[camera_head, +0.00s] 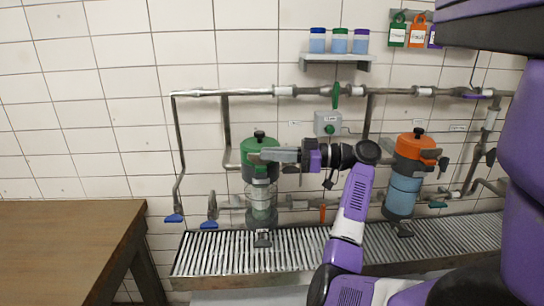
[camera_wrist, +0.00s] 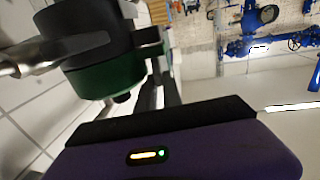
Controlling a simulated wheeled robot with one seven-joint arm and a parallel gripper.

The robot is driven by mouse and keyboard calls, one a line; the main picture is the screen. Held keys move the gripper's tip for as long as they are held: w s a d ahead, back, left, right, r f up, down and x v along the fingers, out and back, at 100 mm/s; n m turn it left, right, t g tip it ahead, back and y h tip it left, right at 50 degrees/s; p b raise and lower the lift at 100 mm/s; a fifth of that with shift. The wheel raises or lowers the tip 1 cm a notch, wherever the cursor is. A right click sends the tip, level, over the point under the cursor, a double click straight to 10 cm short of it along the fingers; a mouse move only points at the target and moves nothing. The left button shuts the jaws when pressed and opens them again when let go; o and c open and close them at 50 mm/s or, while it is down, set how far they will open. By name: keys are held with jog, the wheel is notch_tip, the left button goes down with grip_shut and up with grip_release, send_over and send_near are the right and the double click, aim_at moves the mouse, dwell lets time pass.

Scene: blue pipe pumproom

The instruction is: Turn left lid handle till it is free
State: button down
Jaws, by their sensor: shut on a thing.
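The left canister (camera_head: 261,188) stands upright against the wall, with a green lid (camera_head: 255,145), a black top knob and a clear body. Its lid also shows in the wrist view (camera_wrist: 108,75), dark above and green below. My gripper (camera_head: 272,155) reaches in from the right at lid height, its grey fingers against the lid's front right side. It is shut on the left lid handle, which the fingers mostly hide. The exact grip and the handle's angle cannot be made out.
A slatted metal tray (camera_head: 225,255) runs below both canisters. Pipes (camera_head: 245,92) and a small grey box (camera_head: 327,123) are on the wall above. A wooden table (camera_head: 65,240) stands at the left.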

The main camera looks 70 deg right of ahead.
jog(key=shift+w+f, duration=0.1)
jog(key=shift+f, duration=0.1)
jog(key=c, duration=1.8)
grip_release()
jog(key=b+v, duration=0.2)
jog(key=v, duration=0.5)
jog(key=shift+s+d, duration=0.1)
jog(key=shift+s, duration=0.3)
